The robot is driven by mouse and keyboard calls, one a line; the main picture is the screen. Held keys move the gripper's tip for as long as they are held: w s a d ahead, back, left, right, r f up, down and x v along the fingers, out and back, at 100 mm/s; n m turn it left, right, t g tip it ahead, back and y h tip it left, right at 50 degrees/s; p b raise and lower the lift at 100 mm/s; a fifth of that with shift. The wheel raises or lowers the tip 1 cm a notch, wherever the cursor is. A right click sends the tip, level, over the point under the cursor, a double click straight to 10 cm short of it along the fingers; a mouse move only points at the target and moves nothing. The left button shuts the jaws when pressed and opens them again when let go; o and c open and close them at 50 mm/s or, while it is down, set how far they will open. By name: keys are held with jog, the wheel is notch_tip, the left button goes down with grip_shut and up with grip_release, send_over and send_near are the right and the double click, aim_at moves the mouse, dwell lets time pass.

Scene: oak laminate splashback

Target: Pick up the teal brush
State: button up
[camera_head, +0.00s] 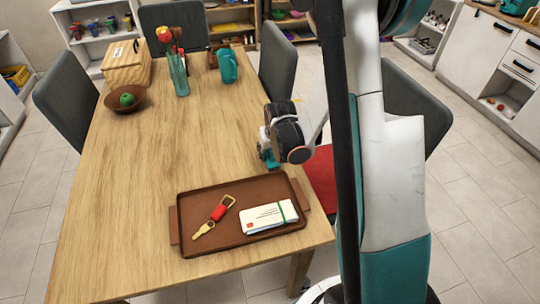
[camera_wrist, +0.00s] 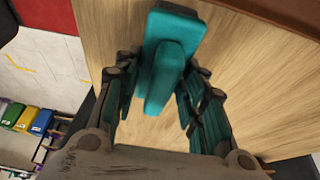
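The teal brush (camera_wrist: 171,35) shows in the wrist view over the wooden table, its broad block away from me and its narrow handle towards me. My gripper (camera_wrist: 160,78) is open, with one finger on each side of the brush handle and a gap visible on both sides. In the head view my gripper (camera_head: 267,154) is low over the table's right edge, behind the tray. The brush is mostly hidden there; I cannot tell the small teal patch under the gripper from my own teal fingers.
A bowl (camera_head: 111,104), wooden box (camera_head: 127,66), flower vase (camera_head: 179,76) and teal jug (camera_head: 227,66) stand at the far end. Mid-table is clear. Chairs surround it.

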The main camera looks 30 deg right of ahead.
jog(key=shift+r, duration=0.1)
jog(key=shift+c, duration=0.4)
notch_tip(320, 180, up, 20)
jog(key=p, duration=0.7)
